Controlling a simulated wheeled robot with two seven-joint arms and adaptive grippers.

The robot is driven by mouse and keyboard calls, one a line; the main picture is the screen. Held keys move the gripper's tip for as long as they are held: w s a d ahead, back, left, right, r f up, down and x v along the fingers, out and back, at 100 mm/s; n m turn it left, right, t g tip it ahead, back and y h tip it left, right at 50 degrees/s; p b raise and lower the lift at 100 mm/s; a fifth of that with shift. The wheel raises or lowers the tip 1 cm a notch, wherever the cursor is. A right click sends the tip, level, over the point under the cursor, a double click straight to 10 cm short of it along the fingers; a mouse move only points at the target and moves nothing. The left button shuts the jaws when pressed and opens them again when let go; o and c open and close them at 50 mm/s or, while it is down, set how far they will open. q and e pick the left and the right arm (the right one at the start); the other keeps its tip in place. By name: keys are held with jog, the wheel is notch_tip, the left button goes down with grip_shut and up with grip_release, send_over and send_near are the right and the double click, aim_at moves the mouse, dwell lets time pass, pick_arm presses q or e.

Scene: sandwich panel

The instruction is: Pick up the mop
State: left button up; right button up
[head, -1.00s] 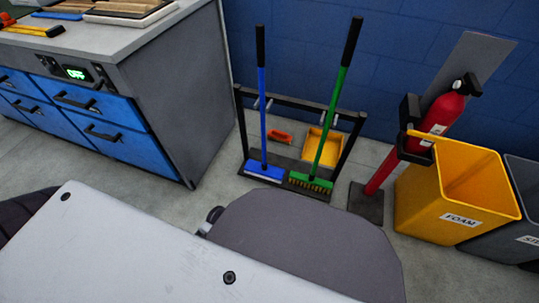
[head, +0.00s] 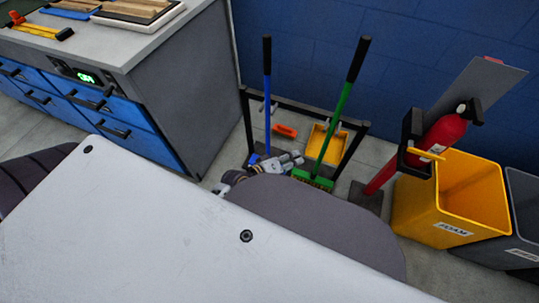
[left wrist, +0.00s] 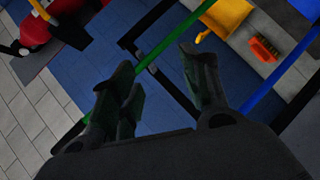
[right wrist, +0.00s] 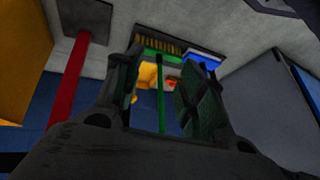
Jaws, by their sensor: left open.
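The mop seems to be the blue-handled tool (head: 267,100), upright in the black rack with a black grip on top. My left gripper (head: 289,162) is low in front of the rack and hides most of the blue head. In the left wrist view the fingers (left wrist: 160,85) are apart, with nothing held between them; the blue handle (left wrist: 278,88) runs to the right. The right gripper (right wrist: 158,92) is hidden in the head view. In its wrist view its fingers are apart, with the green handle showing in the gap and the blue head (right wrist: 204,60) beyond.
The green-handled broom (head: 332,122) stands right of the mop. A yellow dustpan (head: 326,142) and orange brush (head: 285,131) hang behind. A red fire extinguisher (head: 443,135) and yellow bin (head: 448,205) stand right; a grey-blue cabinet (head: 172,90) stands left.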

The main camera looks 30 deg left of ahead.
pick_arm(q)
jog(key=w+a+r+n+t+y+p, duration=0.2)
jog(key=w+a+r+n+t+p, duration=0.3)
jog(key=r+n, duration=0.5)
jog(key=n+y+p, duration=0.1)
jog(key=n+y, duration=0.7)
jog(key=n, duration=1.2)
send_near(266, 82)
jog(key=a+v, duration=0.1)
jog(key=v, duration=0.2)
jog(key=shift+w+d+f+t, duration=0.15)
jog(key=shift+d+f+t, duration=0.2)
jog(key=shift+f, duration=0.2)
pick_arm(e)
jog(key=s+d+f+g+h, duration=0.1)
jog(key=s+d+g+h, duration=0.1)
jog(key=s+d+g, duration=0.1)
jog(key=shift+s+d+f+g+h, duration=0.3)
jog(key=shift+s+d+f+g, duration=0.1)
jog(key=shift+s+d, duration=0.5)
pick_arm(q)
jog(key=shift+w+a, duration=0.1)
jog(key=shift+w, duration=0.1)
pick_arm(e)
jog(key=shift+w, duration=0.1)
